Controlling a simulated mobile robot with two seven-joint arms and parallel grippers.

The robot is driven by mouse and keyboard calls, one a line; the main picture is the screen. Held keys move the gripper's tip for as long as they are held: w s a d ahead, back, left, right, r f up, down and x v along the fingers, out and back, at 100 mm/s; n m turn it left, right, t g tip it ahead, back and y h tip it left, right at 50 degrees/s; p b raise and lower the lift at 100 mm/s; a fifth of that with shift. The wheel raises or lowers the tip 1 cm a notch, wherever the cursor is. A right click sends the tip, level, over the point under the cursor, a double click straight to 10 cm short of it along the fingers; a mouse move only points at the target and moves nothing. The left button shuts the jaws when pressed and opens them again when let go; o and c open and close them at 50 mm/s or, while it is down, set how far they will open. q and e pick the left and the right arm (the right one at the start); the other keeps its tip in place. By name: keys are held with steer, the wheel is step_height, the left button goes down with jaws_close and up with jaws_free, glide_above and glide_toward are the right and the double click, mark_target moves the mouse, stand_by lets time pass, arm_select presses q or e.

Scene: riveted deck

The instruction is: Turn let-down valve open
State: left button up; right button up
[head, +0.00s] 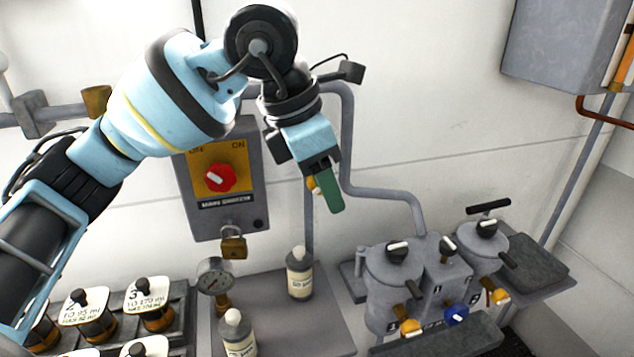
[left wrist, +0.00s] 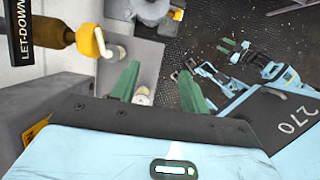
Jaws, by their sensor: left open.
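The let-down valve shows in the left wrist view as a brass body with a yellow handle (left wrist: 88,40), beside a black label reading LET-DOWN (left wrist: 20,30). In the head view a small yellow part (head: 312,185) of it shows beside my green fingers; the rest is hidden behind my gripper. My left gripper (head: 325,188) is open and empty, close to the valve. In the left wrist view its two green fingers (left wrist: 158,86) stand apart, with the yellow handle outside them to the left. My right gripper (left wrist: 236,46) shows small in the left wrist view, its green fingers apart.
A grey switch box (head: 250,215) with a red knob and a padlock (head: 233,247) is left of my gripper. Below are a gauge (head: 214,276), bottles (head: 300,273) and a rack of labelled jars (head: 150,305). Grey pots (head: 390,270) with valves stand right. A pipe (head: 347,140) runs behind.

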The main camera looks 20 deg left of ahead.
arm_select(q)
steer(key=w+a+y, duration=0.1)
steer(key=w, duration=0.2)
steer(key=w+a+r+g+y, duration=0.1)
steer(key=w, duration=0.2)
steer(key=w+a+r+g+y+b, duration=0.1)
steer(key=w, duration=0.2)
steer(key=shift+w+a, duration=0.1)
steer(key=shift+a, duration=0.25)
steer(key=shift+w+a+r, duration=0.15)
steer(key=shift+a, duration=0.05)
arm_select(e)
steer(key=shift+s+a+f, duration=0.2)
steer(key=shift+s+f, duration=0.45)
steer(key=shift+f, duration=0.05)
arm_select(q)
steer(key=shift+f, duration=0.4)
step_height(320, 180, down, 6)
steer(key=shift+f, duration=0.5)
arm_select(e)
steer(key=shift+w+d+r, duration=0.1)
arm_select(q)
steer(key=shift+c, duration=0.4)
